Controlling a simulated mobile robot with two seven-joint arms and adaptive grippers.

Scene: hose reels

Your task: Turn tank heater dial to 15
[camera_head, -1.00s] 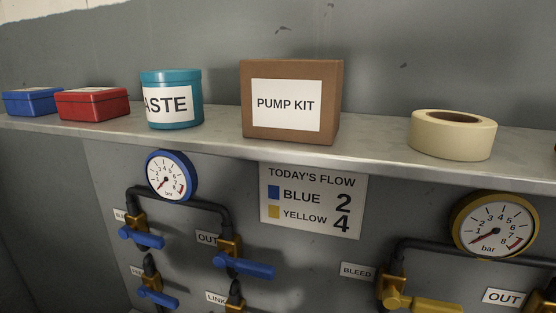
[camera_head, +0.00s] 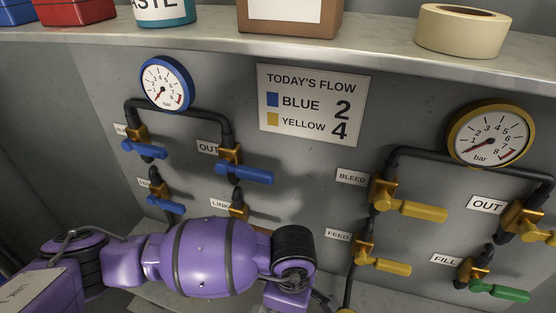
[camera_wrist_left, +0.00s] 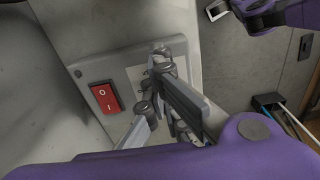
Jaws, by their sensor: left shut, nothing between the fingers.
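No dial can be made out in either view. In the left wrist view, a grey panel (camera_wrist_left: 178,50) carries a red rocker switch (camera_wrist_left: 105,97) marked O and I. A pale label (camera_wrist_left: 136,76) shows partly beside the fingers. My left gripper (camera_wrist_left: 165,108) is shut and empty, in front of the panel to the right of the switch. Its fingers hide part of the panel; I cannot tell whether they touch it. In the head view my purple left arm crosses the lower left and its gripper is out of sight. My right gripper is in neither view.
In the head view, a blue gauge (camera_head: 166,84) and a yellow gauge (camera_head: 491,134) hang above pipes with blue, yellow and green valve handles. A flow sign (camera_head: 310,106) is between them. A shelf (camera_head: 215,41) above holds boxes, a tin and tape (camera_head: 460,30).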

